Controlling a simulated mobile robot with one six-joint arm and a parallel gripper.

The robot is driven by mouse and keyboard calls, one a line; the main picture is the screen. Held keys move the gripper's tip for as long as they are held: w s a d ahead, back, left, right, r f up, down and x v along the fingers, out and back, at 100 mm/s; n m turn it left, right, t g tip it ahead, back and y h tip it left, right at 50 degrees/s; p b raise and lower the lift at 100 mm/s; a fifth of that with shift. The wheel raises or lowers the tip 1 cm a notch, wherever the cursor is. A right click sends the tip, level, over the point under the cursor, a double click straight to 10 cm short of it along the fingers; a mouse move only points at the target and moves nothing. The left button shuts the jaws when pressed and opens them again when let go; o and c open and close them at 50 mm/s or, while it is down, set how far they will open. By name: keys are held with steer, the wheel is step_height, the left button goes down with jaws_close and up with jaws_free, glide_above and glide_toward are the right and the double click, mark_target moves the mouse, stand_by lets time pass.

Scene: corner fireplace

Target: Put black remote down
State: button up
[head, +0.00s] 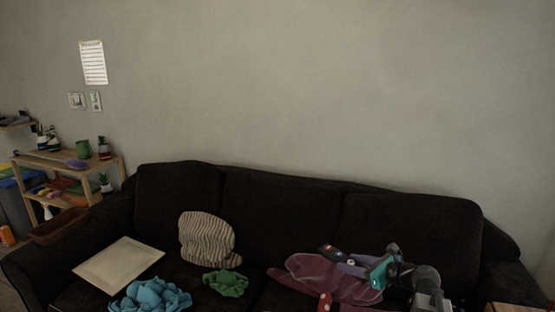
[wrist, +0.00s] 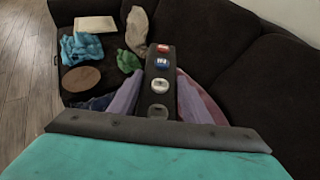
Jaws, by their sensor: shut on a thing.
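My gripper (head: 345,259) is shut on the black remote (head: 328,250) above the right part of the dark sofa (head: 283,220). In the wrist view the remote (wrist: 160,75) points away from me between the purplish fingers of my gripper (wrist: 156,92), with red, blue and pale buttons facing up. A maroon cloth (head: 318,283) lies on the seat below the gripper. In the wrist view the fingers partly cover that cloth (wrist: 203,106). Whether the remote touches the cloth cannot be told.
A round brown disc (wrist: 80,79) lies near the blue cloth. A shelf (head: 65,160) stands at the far left.

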steer(key=s+a+n+g+y, duration=0.2)
steer(key=s+a+n, duration=0.1)
steer(key=s+a, duration=0.3)
steer(key=shift+s+a+r+g, duration=0.3)
steer(key=shift+s+a+r, duration=0.1)
steer(key=shift+a, duration=0.3)
steer(key=shift+s+f, duration=0.1)
stand_by(0.4)
